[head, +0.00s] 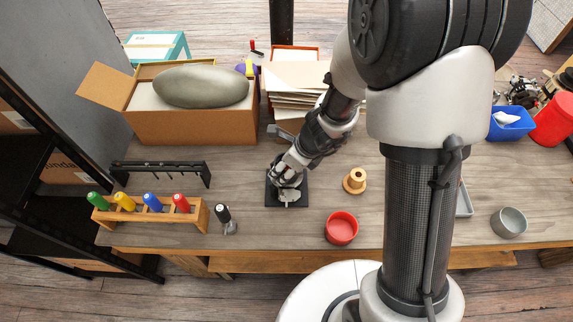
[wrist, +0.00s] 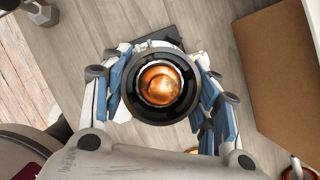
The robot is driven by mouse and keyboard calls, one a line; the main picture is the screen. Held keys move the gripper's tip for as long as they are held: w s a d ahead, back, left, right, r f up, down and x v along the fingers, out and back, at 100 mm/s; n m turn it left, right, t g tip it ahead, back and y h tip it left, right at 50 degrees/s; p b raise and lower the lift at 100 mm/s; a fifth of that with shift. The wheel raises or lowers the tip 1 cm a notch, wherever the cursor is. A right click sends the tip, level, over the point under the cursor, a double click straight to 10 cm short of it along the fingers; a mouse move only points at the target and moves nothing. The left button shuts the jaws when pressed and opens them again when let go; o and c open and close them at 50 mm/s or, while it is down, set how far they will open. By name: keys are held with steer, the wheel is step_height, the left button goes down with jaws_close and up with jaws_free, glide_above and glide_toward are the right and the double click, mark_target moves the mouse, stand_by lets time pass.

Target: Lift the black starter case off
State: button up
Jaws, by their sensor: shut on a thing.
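The black starter case shows in the wrist view as a round black ring (wrist: 160,54) seen end-on, with copper-coloured metal (wrist: 160,82) inside it. My gripper (head: 287,180) is shut on it, with blue-padded fingers on both sides of the ring. In the head view my gripper hides most of the case. A black square plate (head: 271,198) lies on the bench below my gripper. Some grey metal shows under the fingers above the plate. I cannot tell whether the case is clear of what is beneath it.
A wooden spool (head: 354,182) and red bowl (head: 341,229) stand close right. A screwdriver rack (head: 150,216), a black-handled tool (head: 224,219) and a black stand (head: 160,166) are left. A cardboard box (head: 195,127) stands behind left, papers (head: 297,85) behind. A grey bowl (head: 509,222) is far right.

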steer(key=shift+r, duration=0.25)
stand_by(0.3)
steer(key=shift+r+p, duration=0.5)
steer(key=shift+p, duration=0.15)
steer(key=shift+r, duration=0.15)
steer(key=shift+r+p, duration=1.05)
steer(key=shift+p, duration=0.1)
steer(key=shift+r, duration=0.1)
steer(key=shift+r+p, duration=1.2)
steer(key=shift+p, duration=0.05)
steer(key=shift+r, duration=0.1)
steer(key=shift+r+p, duration=1.15)
steer(key=shift+p, duration=0.05)
steer(key=shift+w, duration=0.1)
